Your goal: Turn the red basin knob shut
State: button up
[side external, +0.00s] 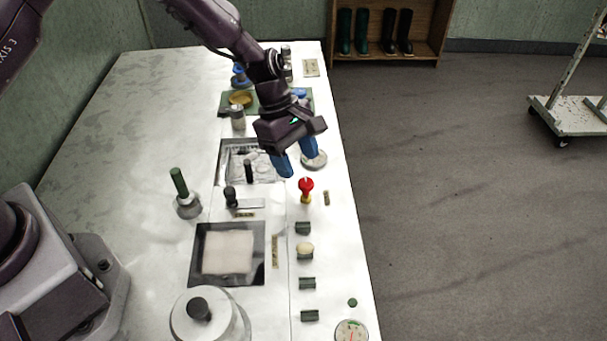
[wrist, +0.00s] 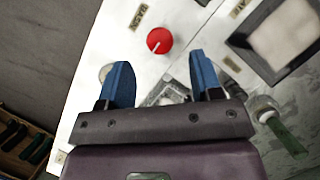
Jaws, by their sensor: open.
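The red knob (side external: 306,184) stands on a yellow base on the white worktop, near its right edge in the side view. In the wrist view, the red knob (wrist: 159,40) is a round disc with a short pale line on its face, just beyond the fingertips. My gripper (side external: 297,163) has blue fingers pointing down and sits a little above and behind the knob in the side view. The gripper (wrist: 162,66) is open and empty, with the knob apart from both fingers. A basin (side external: 250,165) lies partly behind the gripper; another basin (side external: 197,255) holds a pale block.
A black-handled lever (side external: 231,197), a green-handled post (side external: 179,183) and a black-knobbed round pot (side external: 199,309) stand to the left. Open floor lies right of the worktop.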

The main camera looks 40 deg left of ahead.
aim_at(305, 181)
jog(key=shift+x, duration=2.25)
jog(key=c, duration=0.9)
